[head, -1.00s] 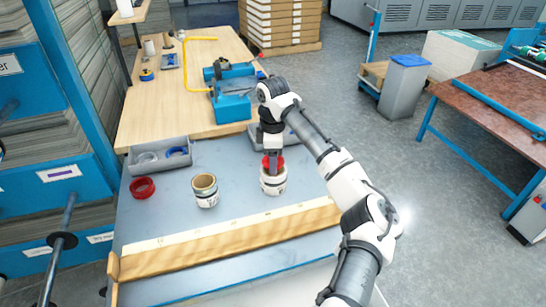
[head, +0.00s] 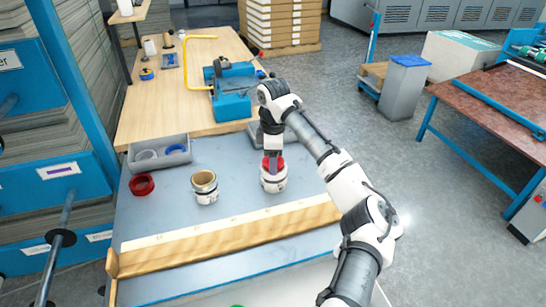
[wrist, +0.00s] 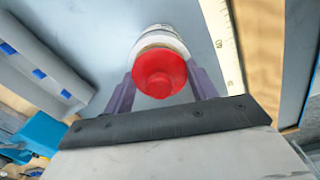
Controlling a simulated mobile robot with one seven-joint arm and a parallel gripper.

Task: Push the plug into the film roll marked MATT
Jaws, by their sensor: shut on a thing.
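My gripper (head: 272,168) is shut on a red plug (head: 265,163) at the top of the right-hand film roll (head: 274,183). In the wrist view the round red plug (wrist: 160,72) sits between the two purple fingers, with the pale film roll (wrist: 160,34) directly behind it. The fingers hide the plug's lower edge, so I cannot tell how deep it sits in the core. Another film roll (head: 205,192) stands upright to the left, with its brown core open. I cannot read the marking on either roll.
A red ring-shaped piece (head: 142,185) lies left of the rolls. A grey bin (head: 160,160) with white and blue rings stands behind it. A wooden rail (head: 225,238) with a pale scale runs along the front edge. A blue machine (head: 232,107) stands at the back.

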